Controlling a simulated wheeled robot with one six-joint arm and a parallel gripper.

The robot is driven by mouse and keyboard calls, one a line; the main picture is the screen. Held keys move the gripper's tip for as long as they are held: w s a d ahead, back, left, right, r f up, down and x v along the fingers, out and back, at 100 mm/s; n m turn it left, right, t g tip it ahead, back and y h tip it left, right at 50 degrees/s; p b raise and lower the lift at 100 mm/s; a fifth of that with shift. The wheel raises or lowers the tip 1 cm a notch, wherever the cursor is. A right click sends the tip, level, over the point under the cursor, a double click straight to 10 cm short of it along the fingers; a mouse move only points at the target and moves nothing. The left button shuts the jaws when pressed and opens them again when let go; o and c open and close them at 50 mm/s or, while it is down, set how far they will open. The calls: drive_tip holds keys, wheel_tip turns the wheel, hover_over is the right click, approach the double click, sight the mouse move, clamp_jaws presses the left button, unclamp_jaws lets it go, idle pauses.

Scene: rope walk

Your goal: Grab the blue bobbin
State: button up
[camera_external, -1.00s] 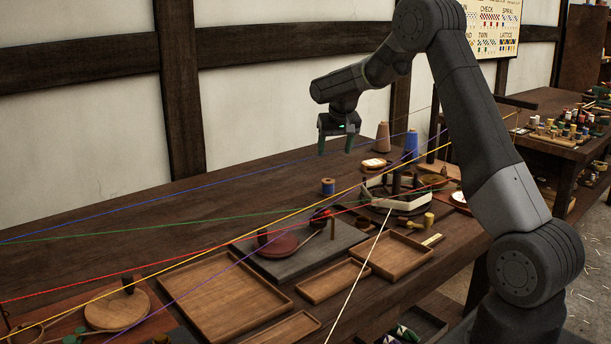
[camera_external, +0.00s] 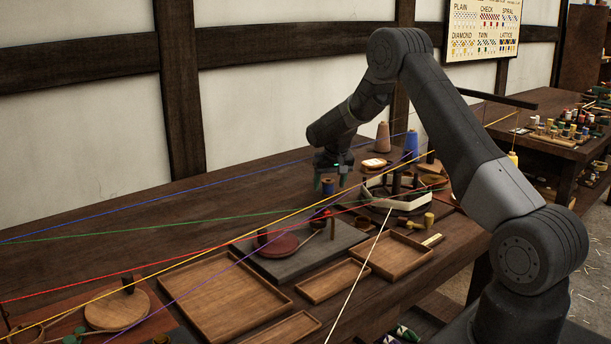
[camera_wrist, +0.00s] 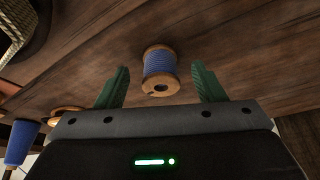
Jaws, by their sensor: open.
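The blue bobbin (camera_wrist: 159,68) is a small wooden spool wound with blue thread. In the wrist view it stands on the dark wooden bench between the two green fingertips of my gripper (camera_wrist: 160,87), with space on either side. The fingers are open and hold nothing. In the external view my gripper (camera_external: 331,181) has its fingers on either side of the bobbin (camera_external: 328,186), which is partly hidden by the fingers and wrist.
A tall blue thread cone (camera_external: 411,145) and a brown cone (camera_external: 382,138) stand behind to the right. A white-rimmed hexagonal stand (camera_external: 405,204) is to the right. Coloured strands stretch across the bench. Wooden trays (camera_external: 213,296) lie in front.

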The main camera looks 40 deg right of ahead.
drive_tip(key=shift+x, duration=0.8)
drive_tip(key=shift+w, duration=0.1)
drive_tip(key=shift+r, duration=0.1)
drive_tip(key=c, duration=1.1)
drive_tip(key=shift+o, duration=0.2)
